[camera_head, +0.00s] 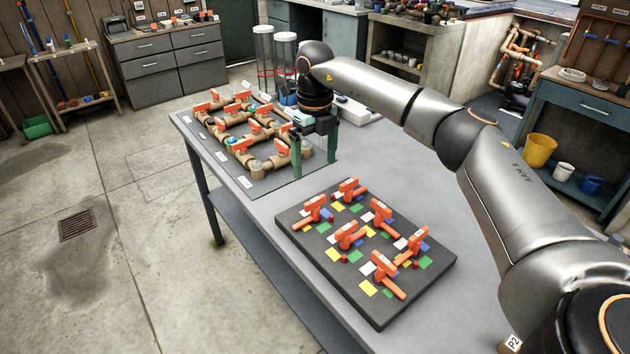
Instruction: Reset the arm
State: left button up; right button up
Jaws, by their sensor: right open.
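My right gripper (315,158) points down over the table, at the right edge of the pipe board (258,180). Its two green fingers are spread apart, with a brown pipe end showing beside the left one. I cannot tell whether the fingers touch the board. My right arm (440,120) reaches in from the right across the table. The pipe board carries brown pipes with several orange valve handles (241,146). My left gripper is not in view.
A dark board (337,290) with several orange-handled valves (381,213) and coloured squares lies on the grey table (262,222) nearer me. Two clear cylinders (264,60) stand behind the gripper. Bare tabletop separates the boards. A yellow bucket (539,151) stands on a shelf at right.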

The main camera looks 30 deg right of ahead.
jog(key=shift+r, duration=1)
jog(key=shift+f, duration=0.1)
